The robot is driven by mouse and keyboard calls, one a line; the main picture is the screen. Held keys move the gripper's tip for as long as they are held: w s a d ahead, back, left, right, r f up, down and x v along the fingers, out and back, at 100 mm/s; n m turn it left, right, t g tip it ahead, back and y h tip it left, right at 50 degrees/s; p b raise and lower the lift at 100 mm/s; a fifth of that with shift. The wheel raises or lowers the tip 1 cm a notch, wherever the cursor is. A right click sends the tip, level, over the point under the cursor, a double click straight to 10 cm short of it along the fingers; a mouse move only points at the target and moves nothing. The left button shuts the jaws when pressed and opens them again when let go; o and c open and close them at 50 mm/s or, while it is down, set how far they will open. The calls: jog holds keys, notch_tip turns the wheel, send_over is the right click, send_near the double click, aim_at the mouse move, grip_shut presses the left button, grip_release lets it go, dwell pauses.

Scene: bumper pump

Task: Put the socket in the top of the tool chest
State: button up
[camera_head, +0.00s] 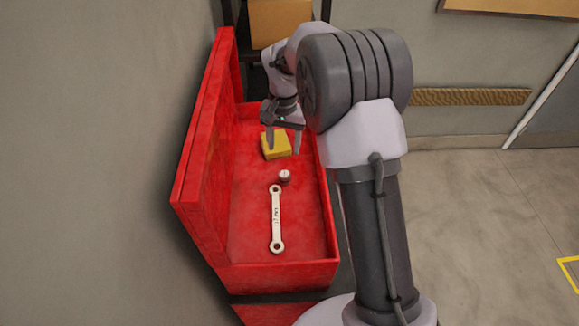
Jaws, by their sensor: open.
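The red tool chest (282,273) stands with its lid (205,150) raised against the left wall. The small silver socket (285,176) is upright on the floor of its top compartment, just beyond the near-white wrench. My gripper (283,148) is open and empty, pointing down over the far part of the compartment. In the picture its fingers straddle a yellow block (276,146) from above; I cannot tell how high over it they are. The socket shows clear of the fingers, a little nearer to the camera.
The wrench (277,218) lies lengthwise in the near half of the compartment. A cardboard box (280,20) sits on a dark shelf behind the chest. My arm hides part of the chest's right rim. Open floor lies to the right.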

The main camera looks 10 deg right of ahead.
jog(key=s+r+t, duration=0.2)
jog(key=s+r, duration=0.5)
jog(key=r, duration=0.4)
jog(key=s+a+r+t+y, duration=0.15)
jog(key=s+r, duration=0.55)
jog(key=s, duration=0.7)
jog(key=s+a+f+t, duration=0.1)
jog(key=s+a+t, duration=0.1)
jog(key=s, duration=0.8)
jog(key=shift+s+f+n, duration=0.2)
jog(key=shift+n, duration=0.2)
jog(key=shift+s+y, duration=0.1)
jog(key=shift+y, duration=0.15)
